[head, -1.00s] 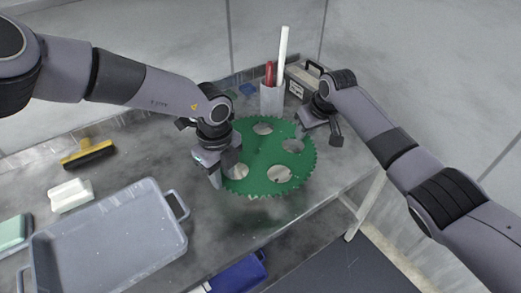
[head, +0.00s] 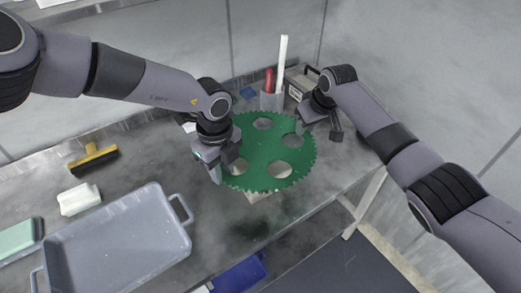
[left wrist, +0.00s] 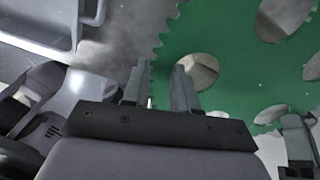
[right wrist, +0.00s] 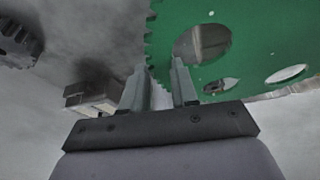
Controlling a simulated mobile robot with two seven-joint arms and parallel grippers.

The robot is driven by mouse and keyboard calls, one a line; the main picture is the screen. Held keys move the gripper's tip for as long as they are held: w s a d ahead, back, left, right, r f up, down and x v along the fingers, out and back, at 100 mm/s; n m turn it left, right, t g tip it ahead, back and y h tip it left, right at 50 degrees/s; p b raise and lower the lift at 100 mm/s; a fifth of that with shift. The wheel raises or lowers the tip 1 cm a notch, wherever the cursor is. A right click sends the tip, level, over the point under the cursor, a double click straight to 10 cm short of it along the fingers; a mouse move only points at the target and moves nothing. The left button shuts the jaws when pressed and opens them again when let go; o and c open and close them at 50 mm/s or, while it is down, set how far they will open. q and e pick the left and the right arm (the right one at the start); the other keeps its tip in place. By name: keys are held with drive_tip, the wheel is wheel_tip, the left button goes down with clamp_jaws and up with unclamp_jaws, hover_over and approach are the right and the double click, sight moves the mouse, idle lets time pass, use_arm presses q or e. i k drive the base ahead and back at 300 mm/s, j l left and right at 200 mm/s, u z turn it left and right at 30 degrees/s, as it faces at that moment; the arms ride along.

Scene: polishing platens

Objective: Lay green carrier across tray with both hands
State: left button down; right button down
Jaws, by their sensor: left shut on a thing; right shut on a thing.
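The green carrier (head: 262,153) is a toothed disc with several round holes, held level above the bench. My left gripper (head: 227,165) is shut on its left rim; in the left wrist view the fingers (left wrist: 160,88) straddle the toothed edge of the carrier (left wrist: 235,60). My right gripper (head: 312,125) is shut on its right rim; in the right wrist view its fingers (right wrist: 160,90) straddle the edge beside a hole of the carrier (right wrist: 255,45). The grey tray (head: 120,245) stands empty at the lower left, apart from the carrier. It also shows in the left wrist view (left wrist: 50,25).
A yellow-black brush (head: 92,160), a white block (head: 78,199) and a green-white block (head: 18,238) lie left of and behind the tray. A holder (head: 271,101) with tools and a grey box (head: 300,82) stand behind the carrier. A blue object (head: 238,275) is at the front edge.

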sight(113, 243)
drive_tip(key=l+u, duration=0.15)
drive_tip(key=u, duration=0.25)
drive_tip(key=k+l+u, duration=0.1)
drive_tip(key=u, duration=0.3)
drive_tip(key=l+u, duration=0.1)
drive_tip(key=u, duration=0.3)
drive_tip(key=k+u, duration=0.15)
drive_tip(key=u, duration=0.25)
